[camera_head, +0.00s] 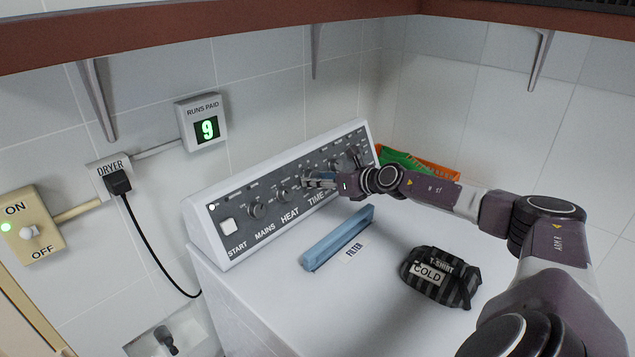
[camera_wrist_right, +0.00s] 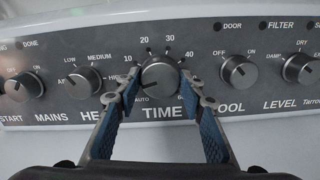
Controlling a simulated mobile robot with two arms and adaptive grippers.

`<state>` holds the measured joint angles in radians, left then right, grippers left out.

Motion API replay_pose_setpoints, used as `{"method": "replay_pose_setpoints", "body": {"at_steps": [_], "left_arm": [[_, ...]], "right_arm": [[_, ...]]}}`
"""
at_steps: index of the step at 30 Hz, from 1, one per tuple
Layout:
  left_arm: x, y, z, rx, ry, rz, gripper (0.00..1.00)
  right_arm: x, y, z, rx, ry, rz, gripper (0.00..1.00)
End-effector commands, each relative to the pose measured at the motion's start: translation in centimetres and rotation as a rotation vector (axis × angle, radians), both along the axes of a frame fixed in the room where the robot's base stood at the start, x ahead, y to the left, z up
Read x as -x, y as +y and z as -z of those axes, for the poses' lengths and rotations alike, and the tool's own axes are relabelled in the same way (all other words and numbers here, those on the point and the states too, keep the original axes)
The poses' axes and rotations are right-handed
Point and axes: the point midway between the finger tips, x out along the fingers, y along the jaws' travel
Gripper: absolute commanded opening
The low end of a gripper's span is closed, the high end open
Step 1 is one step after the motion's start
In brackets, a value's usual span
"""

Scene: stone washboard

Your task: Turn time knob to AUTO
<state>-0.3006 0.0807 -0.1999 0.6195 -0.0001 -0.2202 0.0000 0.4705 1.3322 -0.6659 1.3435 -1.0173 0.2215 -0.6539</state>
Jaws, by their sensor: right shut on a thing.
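The time knob (camera_wrist_right: 159,76) is a dark round knob above the word TIME on the control panel (camera_wrist_right: 222,97). Its scale runs through 10, 20, 30 and 40, with AUTO at its lower left. I cannot make out its pointer clearly. My right gripper (camera_wrist_right: 160,88) has one finger on each side of the knob and is shut on it. In the head view my right gripper (camera_head: 308,181) reaches in from the right to the panel and hides the time knob. My left gripper is not in view.
The heat knob (camera_wrist_right: 83,80) and cool knob (camera_wrist_right: 238,71) sit close on either side. On the white dryer top lie a blue filter bar (camera_head: 340,238) and a dark striped bundle (camera_head: 440,277) labelled COLD. Green and orange items (camera_head: 408,162) stand behind. A brown shelf (camera_head: 200,22) hangs above.

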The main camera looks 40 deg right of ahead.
Motion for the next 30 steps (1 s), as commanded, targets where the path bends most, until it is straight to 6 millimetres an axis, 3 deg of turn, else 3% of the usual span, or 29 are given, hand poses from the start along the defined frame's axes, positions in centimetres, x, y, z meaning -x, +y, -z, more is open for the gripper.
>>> {"method": "replay_pose_setpoints", "body": {"at_steps": [18,30], "left_arm": [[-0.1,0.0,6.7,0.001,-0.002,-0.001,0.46],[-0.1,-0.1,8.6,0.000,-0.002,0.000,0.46]], "right_arm": [[0.0,-0.2,0.3,0.414,-0.038,-0.191,0.12],[0.0,-0.2,0.0,0.550,-0.049,-0.257,0.12]]}}
